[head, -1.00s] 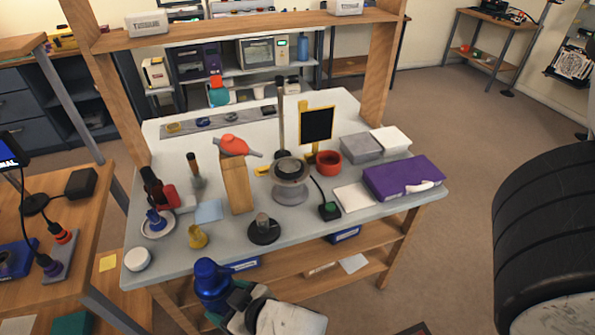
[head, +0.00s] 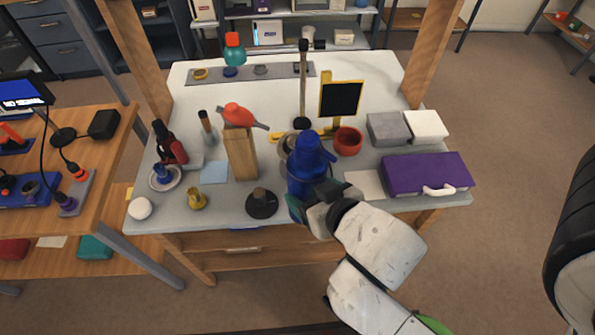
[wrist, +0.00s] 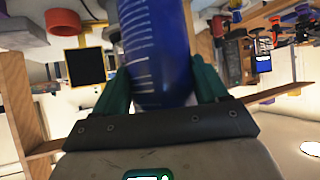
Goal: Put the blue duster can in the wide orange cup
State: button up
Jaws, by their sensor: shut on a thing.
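The blue duster can (head: 307,168) is held in my gripper (head: 308,200), upright over the front middle of the workbench in the head view. In the wrist view the can (wrist: 155,50), with white markings, stands between the two green fingers of my gripper (wrist: 160,85), which are shut on it. The wide orange cup (head: 348,142) is on the bench behind and to the right of the can, apart from it. The cup also shows in the wrist view (wrist: 65,23), at the upper left. Its inside is only partly visible.
A black sign with a yellow frame (head: 340,99) stands just behind the cup. A purple case (head: 425,174) and grey box (head: 388,129) are at the right.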

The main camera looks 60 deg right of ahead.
jog(key=s+f+x, duration=0.1)
jog(key=x, duration=0.7)
jog(key=s+d+f+b+x, duration=0.1)
jog(key=x, duration=0.7)
jog(key=shift+d+f, duration=0.15)
jog(key=shift+f, duration=0.4)
jog(key=shift+s+f, duration=0.1)
jog(key=o, duration=1.2)
jog(key=shift+f, duration=0.1)
jog(key=o, duration=0.5)
